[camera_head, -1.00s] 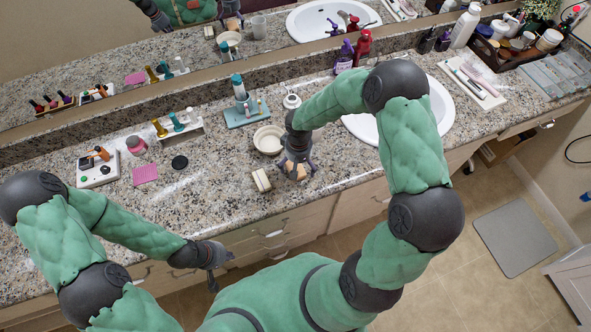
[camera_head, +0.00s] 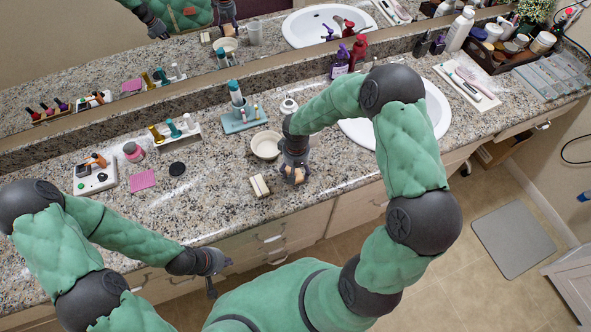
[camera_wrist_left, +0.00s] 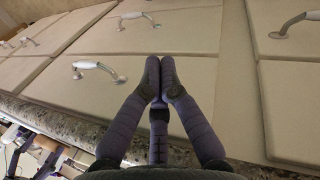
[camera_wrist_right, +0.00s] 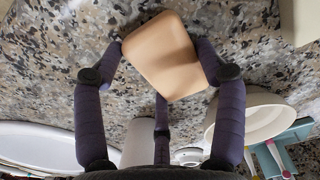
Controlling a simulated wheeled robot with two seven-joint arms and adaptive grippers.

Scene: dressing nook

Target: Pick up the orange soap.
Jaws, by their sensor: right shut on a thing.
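The orange soap (camera_wrist_right: 163,55) is a pale orange, rounded block. In the right wrist view it sits between the fingers of my right gripper (camera_wrist_right: 163,58), which touch it on both sides. In the head view the right gripper (camera_head: 297,178) is low over the counter's front, and the soap (camera_head: 299,175) shows only as a small patch between its fingers. I cannot tell whether the soap is clear of the counter. My left gripper (camera_head: 222,268) hangs in front of the drawers; in the left wrist view its fingertips (camera_wrist_left: 159,62) are together and empty.
A cream block (camera_head: 260,187) lies left of the right gripper on the granite counter (camera_head: 215,200). A cream bowl (camera_head: 266,146) stands just behind. A sink (camera_head: 438,108) lies to the right.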

